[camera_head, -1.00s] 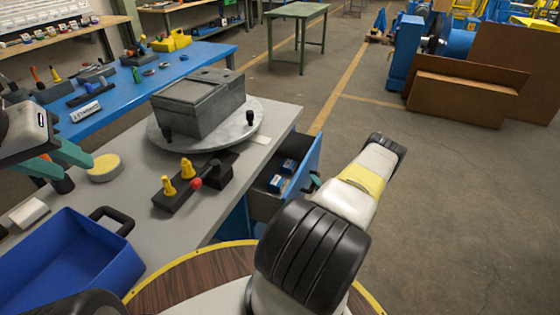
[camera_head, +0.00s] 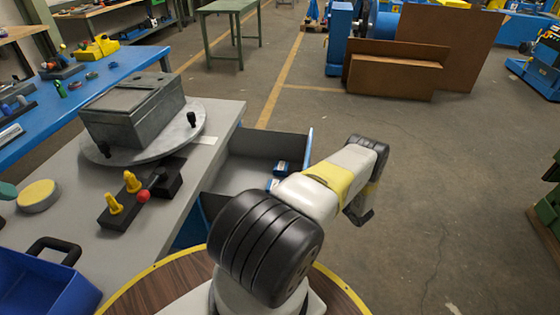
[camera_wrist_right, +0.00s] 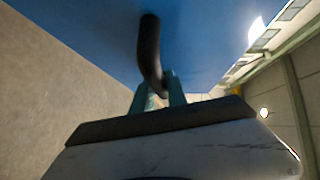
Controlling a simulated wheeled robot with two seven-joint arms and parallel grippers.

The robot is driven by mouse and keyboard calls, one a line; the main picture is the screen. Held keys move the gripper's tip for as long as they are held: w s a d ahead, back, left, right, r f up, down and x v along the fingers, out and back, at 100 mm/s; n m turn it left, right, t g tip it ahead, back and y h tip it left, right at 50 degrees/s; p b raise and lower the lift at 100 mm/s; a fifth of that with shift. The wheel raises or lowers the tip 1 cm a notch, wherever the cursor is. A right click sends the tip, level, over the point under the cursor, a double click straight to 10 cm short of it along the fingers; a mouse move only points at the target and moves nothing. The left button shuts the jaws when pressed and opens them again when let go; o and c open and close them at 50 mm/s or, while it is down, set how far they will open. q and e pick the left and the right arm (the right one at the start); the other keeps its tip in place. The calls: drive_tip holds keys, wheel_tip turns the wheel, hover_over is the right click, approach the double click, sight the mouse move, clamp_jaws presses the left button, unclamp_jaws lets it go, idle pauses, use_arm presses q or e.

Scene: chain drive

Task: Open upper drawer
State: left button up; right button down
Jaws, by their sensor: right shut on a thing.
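The upper drawer (camera_head: 262,143) stands open on the right side of the grey workbench, its grey inside showing. Its blue front (camera_head: 309,148) partly shows behind my right arm in the head view, and fills much of the right wrist view (camera_wrist_right: 215,45). My right gripper (camera_wrist_right: 162,88) has its teal fingers shut on the black drawer handle (camera_wrist_right: 150,50). In the head view my arm hides this gripper and the handle. Only a teal bit of my left gripper (camera_head: 7,190) shows at the left edge; its jaws cannot be made out.
Small blue boxes (camera_head: 281,167) lie in the drawer. The workbench (camera_head: 150,252) carries a grey box (camera_head: 133,112) on a round turntable, a black block (camera_head: 140,198) with yellow and red pieces, and a blue bin (camera_head: 40,285). Floor right of the drawer is clear.

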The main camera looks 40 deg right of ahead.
drive_tip(key=shift+s+d, duration=0.2)
drive_tip(key=shift+d, duration=0.05)
drive_tip(key=c, duration=1.3)
unclamp_jaws()
drive_tip(key=s, duration=0.5)
drive_tip(key=s+r, duration=0.1)
drive_tip(key=s, duration=0.1)
drive_tip(key=shift+s+a, duration=0.3)
drive_tip(key=shift+a, duration=0.05)
